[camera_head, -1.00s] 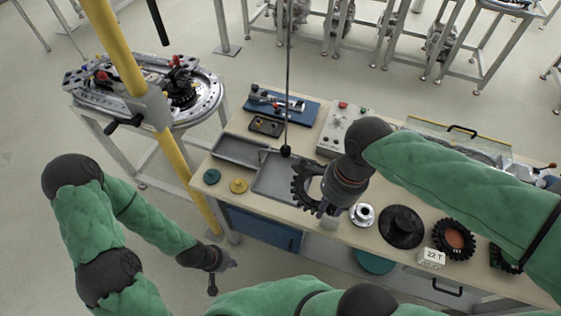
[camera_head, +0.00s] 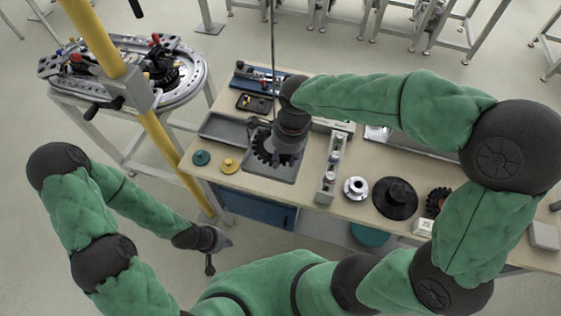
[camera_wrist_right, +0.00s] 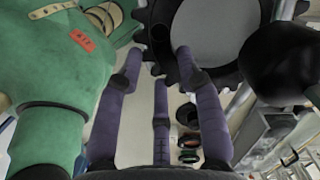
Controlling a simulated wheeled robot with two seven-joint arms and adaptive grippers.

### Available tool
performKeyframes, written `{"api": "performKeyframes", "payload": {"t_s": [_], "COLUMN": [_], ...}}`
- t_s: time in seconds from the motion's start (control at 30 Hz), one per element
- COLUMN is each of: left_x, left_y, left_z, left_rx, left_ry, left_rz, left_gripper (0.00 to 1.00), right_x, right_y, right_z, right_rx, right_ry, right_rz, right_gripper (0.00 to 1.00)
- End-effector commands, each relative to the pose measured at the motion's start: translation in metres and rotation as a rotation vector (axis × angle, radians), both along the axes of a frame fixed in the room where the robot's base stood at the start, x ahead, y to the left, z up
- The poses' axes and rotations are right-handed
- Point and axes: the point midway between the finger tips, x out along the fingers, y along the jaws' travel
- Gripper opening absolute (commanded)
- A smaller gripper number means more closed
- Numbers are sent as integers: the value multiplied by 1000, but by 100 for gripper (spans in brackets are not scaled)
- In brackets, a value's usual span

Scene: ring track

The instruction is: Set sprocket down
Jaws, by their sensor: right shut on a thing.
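The sprocket (camera_head: 262,148), a dark toothed ring, is in the head view over the grey tray (camera_head: 287,180) on the bench. It also shows at the top of the right wrist view (camera_wrist_right: 160,45), close to the purple fingers. My right gripper (camera_head: 283,153) is shut on the sprocket and points down over the tray; its fingers show in the right wrist view (camera_wrist_right: 163,75). The wrist hides part of the ring, and I cannot tell whether it touches the tray. My left gripper (camera_head: 214,249) hangs away from the bench at lower left; its jaws are too small to judge.
A second grey tray (camera_head: 216,128) lies left of the sprocket. Green (camera_head: 201,158) and yellow (camera_head: 228,166) discs lie near the front left edge. A slim grey fixture (camera_head: 327,180), a silver hub (camera_head: 355,188) and a black disc (camera_head: 395,198) stand to the right. A yellow post (camera_head: 160,140) rises at left.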

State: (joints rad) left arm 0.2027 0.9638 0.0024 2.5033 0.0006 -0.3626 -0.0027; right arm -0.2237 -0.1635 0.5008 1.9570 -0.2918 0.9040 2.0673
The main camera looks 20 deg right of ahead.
Motion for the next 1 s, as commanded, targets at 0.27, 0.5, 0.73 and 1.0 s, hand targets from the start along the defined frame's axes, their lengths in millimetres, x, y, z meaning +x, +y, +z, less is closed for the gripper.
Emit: {"api": "performKeyframes", "payload": {"t_s": [0.27,0.5,0.73,1.0], "left_x": [0,0,0,0], "left_y": [0,0,0,0], "left_z": [-2,-8,-8,-12], "left_rx": [0,0,0,0], "left_ry": [0,0,0,0], "left_rz": [0,0,0,0], "left_gripper": [0,0,0,0], "right_x": [10,13,13,13], "right_y": [3,5,5,5], "right_z": [-10,-40,-43,-48], "right_rx": [1,0,1,1], "right_ry": [-4,-2,-6,-6], "right_rz": [-1,-1,-2,-2], "right_gripper": [0,0,0,0]}}
